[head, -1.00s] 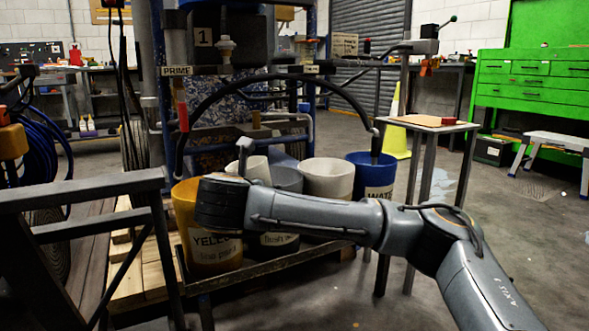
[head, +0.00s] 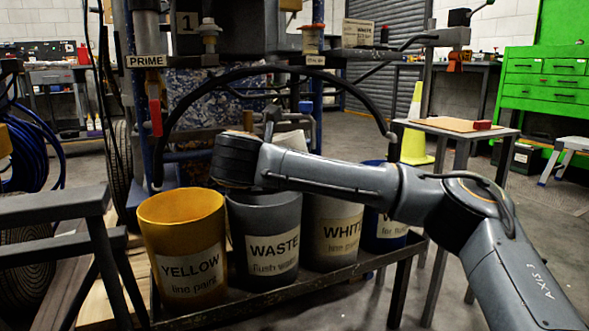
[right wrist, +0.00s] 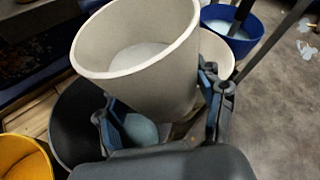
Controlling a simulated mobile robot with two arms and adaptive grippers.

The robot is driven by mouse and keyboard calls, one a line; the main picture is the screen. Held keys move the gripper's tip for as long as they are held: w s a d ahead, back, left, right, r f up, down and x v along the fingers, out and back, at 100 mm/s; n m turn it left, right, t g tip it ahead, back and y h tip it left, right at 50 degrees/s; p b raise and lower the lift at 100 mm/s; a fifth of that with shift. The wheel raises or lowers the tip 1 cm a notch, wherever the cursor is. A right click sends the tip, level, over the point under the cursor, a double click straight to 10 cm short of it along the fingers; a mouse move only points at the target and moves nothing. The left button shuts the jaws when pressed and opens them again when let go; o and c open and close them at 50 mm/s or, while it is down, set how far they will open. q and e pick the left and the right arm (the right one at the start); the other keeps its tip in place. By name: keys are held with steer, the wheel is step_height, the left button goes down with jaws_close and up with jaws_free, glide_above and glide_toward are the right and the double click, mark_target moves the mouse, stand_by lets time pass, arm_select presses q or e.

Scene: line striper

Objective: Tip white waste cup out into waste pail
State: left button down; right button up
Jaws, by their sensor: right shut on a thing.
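The white waste cup (right wrist: 150,75) is in my right gripper (right wrist: 158,95), which is shut on it. Its mouth faces up in the right wrist view, with pale liquid inside. In the head view the cup (head: 291,141) shows only partly behind my right wrist, above the pails. The grey waste pail (head: 262,222) stands on the rack below my wrist, labelled WASTE. In the right wrist view the dark waste pail (right wrist: 72,118) lies below and left of the cup, with pale liquid in it. My left gripper is not in view.
The yellow pail (head: 183,232) stands left of the waste pail. The white pail (head: 338,238) and blue water pail (head: 385,232) stand to its right, partly hidden by my arm. A black hose (head: 265,76) arches above. A small table (head: 440,124) stands at right.

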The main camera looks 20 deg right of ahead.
steer(key=shift+s+d+r+p, duration=0.15)
steer(key=shift+r+p, duration=0.05)
steer(key=shift+p, duration=0.1)
steer(key=shift+s+d+n+g+h+p, duration=0.2)
steer(key=shift+n+g+h+p, duration=0.15)
steer(key=shift+n+p, duration=0.45)
steer(key=shift+s+d+r+n+g+h+p, duration=0.2)
steer(key=shift+n+h+p, duration=0.5)
steer(key=shift+p, duration=1.35)
steer(key=shift+s+d+f+n+g+h+p, duration=0.1)
steer(key=shift+d+n+h+p, duration=0.25)
steer(key=shift+n+p, duration=1.1)
steer(key=shift+m+p, duration=0.35)
steer(key=shift+m, duration=0.2)
steer(key=shift+a+n+h+p, duration=0.1)
steer(key=shift+n+h+p, duration=0.5)
steer(key=shift+n, duration=0.4)
stand_by(1.8)
